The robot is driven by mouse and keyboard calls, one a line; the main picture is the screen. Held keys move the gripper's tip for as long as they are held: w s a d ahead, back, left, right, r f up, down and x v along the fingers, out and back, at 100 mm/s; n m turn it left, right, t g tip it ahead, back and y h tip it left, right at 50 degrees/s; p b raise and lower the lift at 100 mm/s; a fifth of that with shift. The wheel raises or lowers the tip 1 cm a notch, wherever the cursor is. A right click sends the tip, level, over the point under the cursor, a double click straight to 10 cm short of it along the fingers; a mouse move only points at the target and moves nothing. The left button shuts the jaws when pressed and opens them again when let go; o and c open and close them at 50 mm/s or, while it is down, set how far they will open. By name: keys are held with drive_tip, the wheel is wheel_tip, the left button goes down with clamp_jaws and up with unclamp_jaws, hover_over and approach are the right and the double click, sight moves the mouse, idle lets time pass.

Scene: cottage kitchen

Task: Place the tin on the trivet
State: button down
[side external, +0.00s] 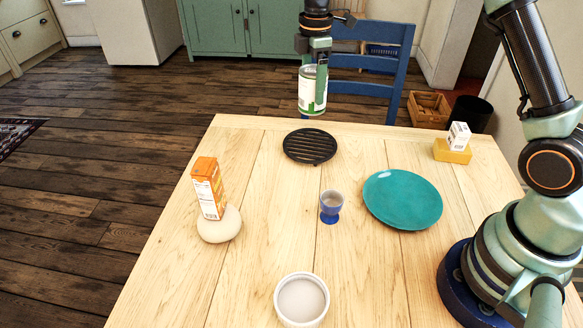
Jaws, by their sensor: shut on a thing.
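The tin (309,92) is a white and green can, held upright in the air near the far edge of the table. My gripper (314,72) comes down from above and is shut on the tin, with one green finger showing across its front. The trivet (310,146) is a round black slatted disc lying flat on the table. Nothing lies on it. In the picture the tin is directly above the trivet with a gap between them. I cannot tell from this one view whether the tin is over it or beyond it.
A teal plate (402,200) and a blue egg cup (331,206) are nearer. An orange carton (208,187) leans on a pale stone (219,225) at left. A white bowl (301,300) is in front. A small white box (459,135) sits on a yellow block (452,152) at right.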

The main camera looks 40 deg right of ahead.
wheel_tip(320, 180, down, 10)
drive_tip(key=shift+f, duration=0.25)
idle(0.3)
drive_tip(key=shift+f, duration=0.15)
unclamp_jaws()
